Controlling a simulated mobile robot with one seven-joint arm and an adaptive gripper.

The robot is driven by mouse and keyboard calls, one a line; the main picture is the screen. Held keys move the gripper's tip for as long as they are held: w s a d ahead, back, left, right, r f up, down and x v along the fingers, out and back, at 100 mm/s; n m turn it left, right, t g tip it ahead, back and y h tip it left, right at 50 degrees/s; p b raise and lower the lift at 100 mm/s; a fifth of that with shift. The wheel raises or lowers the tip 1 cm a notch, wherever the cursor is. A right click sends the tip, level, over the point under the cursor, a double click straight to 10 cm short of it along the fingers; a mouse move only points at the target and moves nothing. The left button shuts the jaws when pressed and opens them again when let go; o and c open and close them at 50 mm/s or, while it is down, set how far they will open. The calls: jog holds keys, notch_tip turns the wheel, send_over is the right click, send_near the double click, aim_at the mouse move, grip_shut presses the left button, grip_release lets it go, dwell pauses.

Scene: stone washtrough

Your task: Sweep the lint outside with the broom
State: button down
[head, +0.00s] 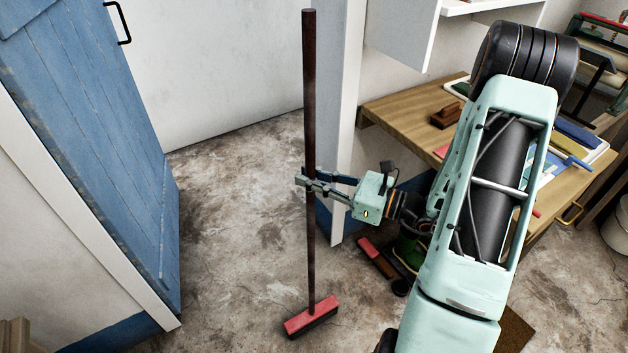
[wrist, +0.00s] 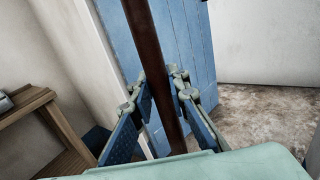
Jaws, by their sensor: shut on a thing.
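The broom has a long dark brown handle (head: 309,100) and a red head (head: 312,315) with dark bristles. It stands nearly upright, its head at the floor by the doorway. My gripper (head: 306,180) is shut around the middle of the handle. In the wrist view the handle (wrist: 162,60) runs between the two fingers of my gripper (wrist: 165,95). I cannot make out any lint on the floor (head: 230,240).
A blue plank door (head: 90,130) with a black handle stands open at left. A white door post (head: 348,110) is just right of the broom. A wooden workbench (head: 400,115) is at right. A red-topped brush (head: 368,248) and a green boot-like thing (head: 408,252) lie below it. Floor left of the broom looks clear.

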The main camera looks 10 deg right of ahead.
jog(key=w+a, duration=0.3)
jog(key=w, duration=0.8)
jog(key=shift+w+a, duration=0.15)
jog(key=shift+a, duration=0.2)
dwell(0.8)
jog(key=shift+w, duration=0.1)
jog(key=w+a+b, duration=0.2)
jog(key=w, duration=0.6)
jog(key=w+a+b, duration=0.2)
jog(key=w+a, duration=0.1)
jog(key=w, duration=0.6)
jog(key=shift+a, duration=0.35)
dwell(1.4)
jog(key=shift+r, duration=0.15)
notch_tip(320, 180, up, 8)
jog(key=p, duration=0.4)
jog(key=shift+p, duration=0.3)
jog(key=shift+d, duration=0.1)
